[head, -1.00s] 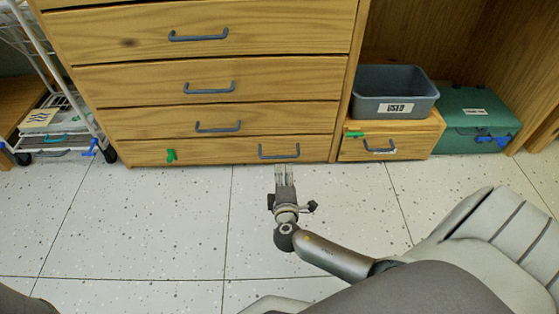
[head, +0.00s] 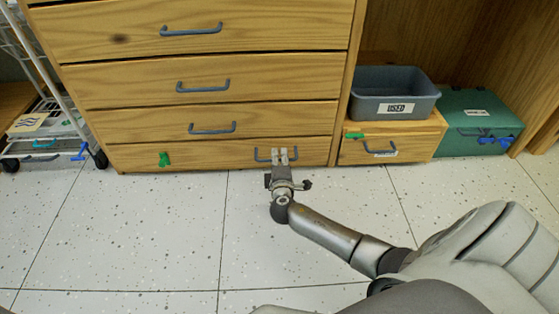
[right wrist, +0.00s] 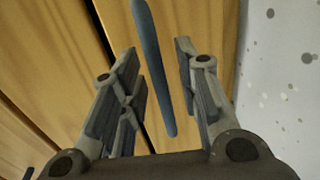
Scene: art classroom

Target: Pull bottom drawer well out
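The wooden bottom drawer (head: 212,154) is the lowest of the stacked drawers in the head view. Its front looks flush with the cabinet. Its blue-grey handle (head: 262,160) is at the right part of the front. My right gripper (head: 279,153) is at this handle and covers its middle. In the right wrist view the handle bar (right wrist: 156,75) runs between the two fingers of my right gripper (right wrist: 157,55). The fingers are apart, with a gap on both sides of the bar. My left gripper is not in view.
A small wooden drawer box (head: 405,146) with a grey bin (head: 392,106) on top stands to the right, beside a green case (head: 477,131). A white wire cart (head: 48,150) stands at left. The speckled floor (head: 120,225) before the drawers is clear apart from my arm.

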